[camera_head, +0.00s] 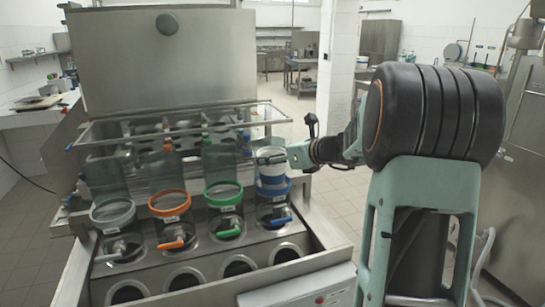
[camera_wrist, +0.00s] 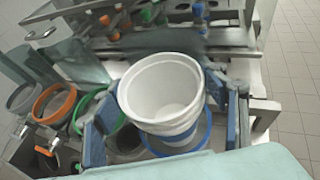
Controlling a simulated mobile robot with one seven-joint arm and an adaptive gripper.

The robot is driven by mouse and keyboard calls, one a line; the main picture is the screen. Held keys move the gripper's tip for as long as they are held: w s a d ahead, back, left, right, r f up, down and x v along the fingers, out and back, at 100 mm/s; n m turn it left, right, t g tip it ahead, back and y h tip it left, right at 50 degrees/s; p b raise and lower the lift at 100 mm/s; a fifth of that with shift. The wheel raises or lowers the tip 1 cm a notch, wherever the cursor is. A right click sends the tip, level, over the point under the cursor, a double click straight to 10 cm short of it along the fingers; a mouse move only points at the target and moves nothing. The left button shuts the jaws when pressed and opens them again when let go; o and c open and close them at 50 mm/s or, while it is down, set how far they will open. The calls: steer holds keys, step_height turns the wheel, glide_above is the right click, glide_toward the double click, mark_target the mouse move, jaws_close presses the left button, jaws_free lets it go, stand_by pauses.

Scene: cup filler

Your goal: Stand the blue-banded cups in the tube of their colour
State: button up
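A white cup (camera_wrist: 162,88) is upright, mouth up, between the two blue-padded fingers of my gripper (camera_wrist: 165,100) in the wrist view. The fingers flank it closely and appear shut on it. In the head view my gripper (camera_head: 271,156) is over the blue-ringed tube at the right end of the row. The tube's blue ring (camera_head: 273,188) shows just below the white cup (camera_head: 270,172). The ring also shows below the cup in the wrist view (camera_wrist: 188,147). The cup overlaps the ring in both views. How far the cup reaches inside is hidden.
Tubes with a white ring (camera_head: 112,214), an orange ring (camera_head: 169,204) and a green ring (camera_head: 223,194) stand to the left. A clear shelf (camera_head: 180,127) runs behind and above them. Coloured levers and round openings lie in front on the steel machine (camera_head: 210,295).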

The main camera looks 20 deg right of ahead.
steer(key=o, duration=0.4)
steer(key=shift+o, duration=0.2)
steer(key=shift+r, duration=0.2)
steer(key=v, duration=1.2)
